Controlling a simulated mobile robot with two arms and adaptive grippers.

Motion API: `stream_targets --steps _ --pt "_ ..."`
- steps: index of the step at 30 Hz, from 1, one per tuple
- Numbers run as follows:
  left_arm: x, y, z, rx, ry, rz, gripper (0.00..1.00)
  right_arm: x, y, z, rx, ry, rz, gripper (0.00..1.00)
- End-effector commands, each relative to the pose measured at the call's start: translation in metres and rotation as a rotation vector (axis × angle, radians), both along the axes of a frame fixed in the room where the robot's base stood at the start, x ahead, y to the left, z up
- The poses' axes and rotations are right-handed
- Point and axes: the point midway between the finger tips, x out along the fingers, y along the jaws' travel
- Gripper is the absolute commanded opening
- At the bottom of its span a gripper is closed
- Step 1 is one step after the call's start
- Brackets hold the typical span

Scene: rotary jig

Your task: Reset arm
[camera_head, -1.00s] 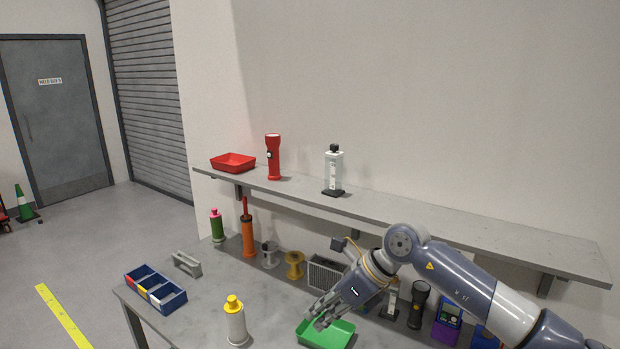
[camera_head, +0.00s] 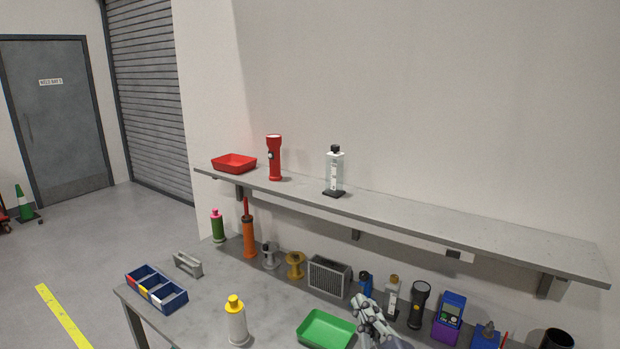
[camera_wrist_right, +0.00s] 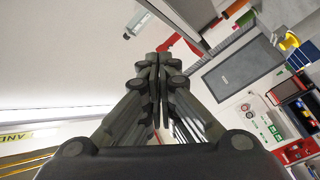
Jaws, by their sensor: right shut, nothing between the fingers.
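My right gripper (camera_head: 368,308) shows at the lower middle of the head view, in front of the bench's back row and just right of the green tray (camera_head: 326,331). In the right wrist view its fingers (camera_wrist_right: 160,62) are together with nothing between them. My left gripper is in neither view.
The bench (camera_head: 205,300) holds a blue bin (camera_head: 157,289), a yellow-capped bottle (camera_head: 236,322), a grey box (camera_head: 328,276) and a dark flashlight (camera_head: 419,304). The shelf (camera_head: 430,222) above carries a red tray (camera_head: 234,163), a red flashlight (camera_head: 274,158) and a white bottle (camera_head: 334,172).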

Motion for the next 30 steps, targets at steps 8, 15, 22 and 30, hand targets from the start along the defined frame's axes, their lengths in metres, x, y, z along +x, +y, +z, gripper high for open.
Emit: stream_targets --steps 8,15,22,30 --pt "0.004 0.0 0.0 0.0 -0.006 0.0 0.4 -0.109 -0.08 -0.16 0.332 0.678 -0.304 0.0" --pt "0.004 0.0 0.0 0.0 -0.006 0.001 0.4 -0.216 -0.096 -0.225 0.458 1.073 -0.447 0.0" --pt "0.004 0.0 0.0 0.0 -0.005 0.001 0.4 -0.301 -0.098 -0.248 0.515 1.341 -0.532 0.0" --pt "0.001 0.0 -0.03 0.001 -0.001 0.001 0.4 -0.295 -0.095 -0.339 0.507 1.389 -0.546 0.0"
